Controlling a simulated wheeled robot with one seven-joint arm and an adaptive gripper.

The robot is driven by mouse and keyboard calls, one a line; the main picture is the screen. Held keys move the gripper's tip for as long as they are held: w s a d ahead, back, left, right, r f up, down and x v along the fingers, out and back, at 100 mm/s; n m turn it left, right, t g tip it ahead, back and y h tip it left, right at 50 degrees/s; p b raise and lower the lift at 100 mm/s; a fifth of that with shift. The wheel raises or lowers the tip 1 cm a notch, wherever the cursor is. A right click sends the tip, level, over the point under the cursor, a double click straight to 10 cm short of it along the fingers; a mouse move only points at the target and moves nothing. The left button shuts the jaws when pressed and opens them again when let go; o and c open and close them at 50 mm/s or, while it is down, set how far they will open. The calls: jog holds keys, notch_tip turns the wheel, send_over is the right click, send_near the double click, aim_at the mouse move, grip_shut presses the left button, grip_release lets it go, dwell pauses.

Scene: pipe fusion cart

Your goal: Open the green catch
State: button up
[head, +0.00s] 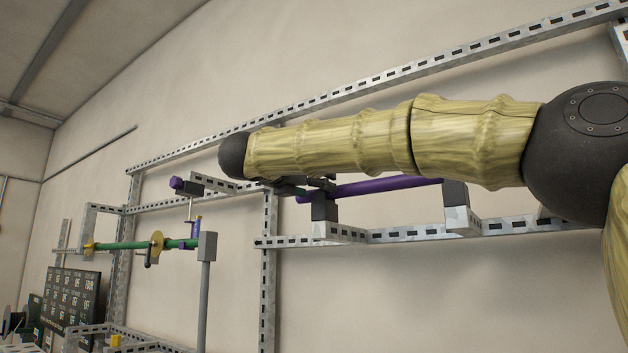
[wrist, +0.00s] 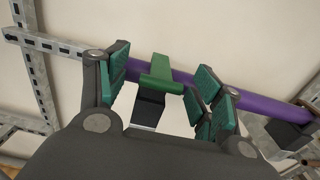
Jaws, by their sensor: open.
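The green catch (wrist: 157,78) shows in the wrist view as a T-shaped piece across the purple pipe (wrist: 240,103), above a black block (wrist: 149,106). My gripper (wrist: 163,66) is open, with one green-padded finger on each side of the catch. Clear gaps show between the catch and both fingers. In the head view my gripper (head: 318,182) is at the left end of the purple pipe (head: 390,187), by a dark support block (head: 323,207). The catch cannot be made out there, behind the gripper and arm.
Slotted metal rails (head: 400,234) carry the pipe supports along the wall. A second dark block (wrist: 288,134) holds the pipe at the right. A green pipe with yellow discs (head: 130,244) and a grey post (head: 205,290) stand at left. The wall area below the rail is clear.

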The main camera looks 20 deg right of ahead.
jog(key=c, duration=1.5)
jog(key=shift+o, duration=0.2)
jog(key=shift+w+r, duration=0.1)
jog(key=shift+r+p, duration=0.1)
jog(key=shift+p, duration=0.25)
